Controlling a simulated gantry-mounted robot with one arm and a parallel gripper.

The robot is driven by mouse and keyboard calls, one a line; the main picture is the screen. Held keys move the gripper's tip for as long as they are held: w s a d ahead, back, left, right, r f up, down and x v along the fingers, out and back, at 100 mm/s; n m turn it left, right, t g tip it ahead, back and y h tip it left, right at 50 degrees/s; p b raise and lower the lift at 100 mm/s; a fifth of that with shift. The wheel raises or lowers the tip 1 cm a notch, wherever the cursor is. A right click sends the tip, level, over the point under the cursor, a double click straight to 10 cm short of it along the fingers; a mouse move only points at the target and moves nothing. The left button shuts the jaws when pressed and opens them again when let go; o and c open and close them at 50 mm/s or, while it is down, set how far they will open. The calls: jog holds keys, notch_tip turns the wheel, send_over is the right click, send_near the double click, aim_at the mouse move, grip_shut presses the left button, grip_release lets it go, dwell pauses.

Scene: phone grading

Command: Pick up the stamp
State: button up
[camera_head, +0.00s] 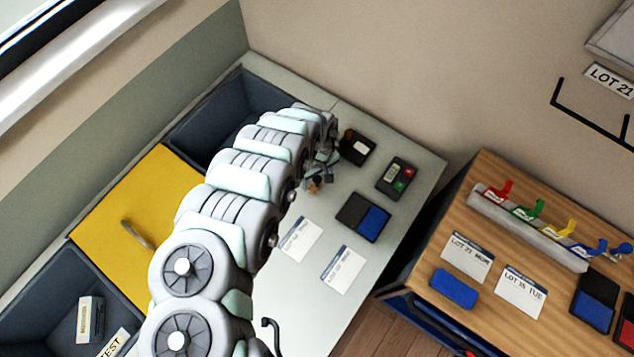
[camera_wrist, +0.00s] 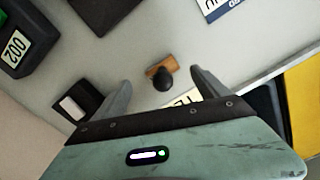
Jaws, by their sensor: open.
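The stamp (camera_wrist: 157,71) has an orange-brown wooden block and a dark round knob. In the wrist view it is on the pale grey tabletop, between and just beyond the two fingertips of my gripper (camera_wrist: 160,80). The fingers are spread apart with nothing held between them. In the head view my gripper (camera_head: 322,170) is over the far part of the grey table, and a small orange-brown bit of the stamp (camera_head: 314,186) shows just below it. My arm and gripper hide much of that spot.
Two lot cards (camera_head: 300,238) lie nearer. A yellow panel (camera_head: 130,215) and dark bins are left; a wooden table (camera_head: 500,240) is right.

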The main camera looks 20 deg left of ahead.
aim_at(317, 182)
jog(key=shift+s+a+f, duration=0.15)
jog(key=shift+f, duration=2.05)
jog(key=shift+c, duration=0.2)
jog(key=c, duration=1.4)
